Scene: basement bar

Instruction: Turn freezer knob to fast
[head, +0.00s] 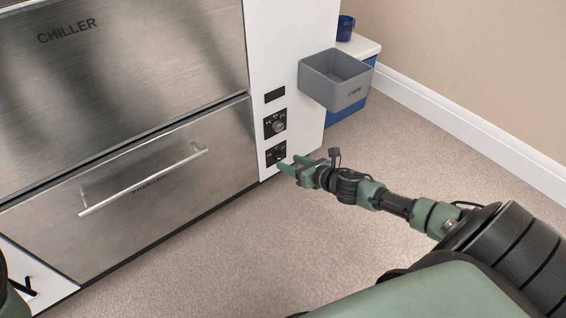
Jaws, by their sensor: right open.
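The freezer is the lower steel drawer (125,190), below the one marked CHILLER (120,60). Two black dial plates sit one above the other on the white panel to the right of the drawers. The lower knob (278,155) is at freezer drawer height; its setting is too small to read. The upper knob (278,126) is grey and round. My right gripper (289,163) is open and empty, with its green fingertips at the lower edge of the lower dial, partly overlapping it. I cannot tell whether they touch it. My left gripper is not in view.
A small dark display (274,95) sits above the dials. A grey bin marked CAPS (335,80) juts from the panel's right side. A blue cup (345,28) stands on a white-topped blue unit (362,46) behind. The carpet (210,265) in front is clear.

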